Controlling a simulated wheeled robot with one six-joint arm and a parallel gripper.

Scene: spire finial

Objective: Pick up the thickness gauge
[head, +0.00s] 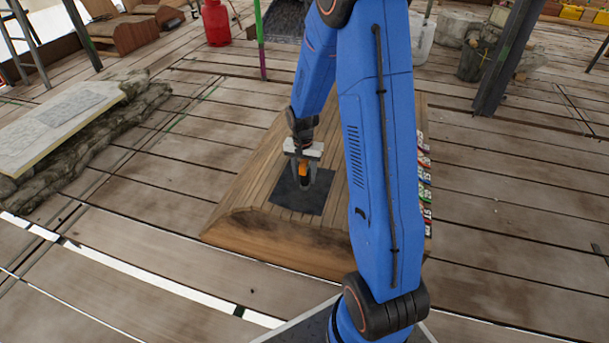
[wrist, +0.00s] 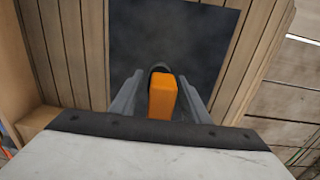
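The thickness gauge, an orange body with a dark rounded part, stands between my fingers over the dark mat; the orange body shows in the head view (head: 304,171) and in the wrist view (wrist: 162,96). My gripper (head: 304,180) points down from above, with one grey finger on each side of the gauge. In the wrist view, my gripper (wrist: 162,85) has its fingertips close beside the gauge. I cannot tell whether they touch it. The gauge's underside is hidden, so I cannot tell whether it rests on the mat.
The dark square mat (head: 287,195) lies on a wooden slatted platform (head: 240,215). Small colourful items (head: 424,175) line the platform's right edge, partly behind my arm. A pale slab (head: 50,125) lies at left, and a red gas cylinder (head: 216,22) stands behind. Plank floor around is mostly clear.

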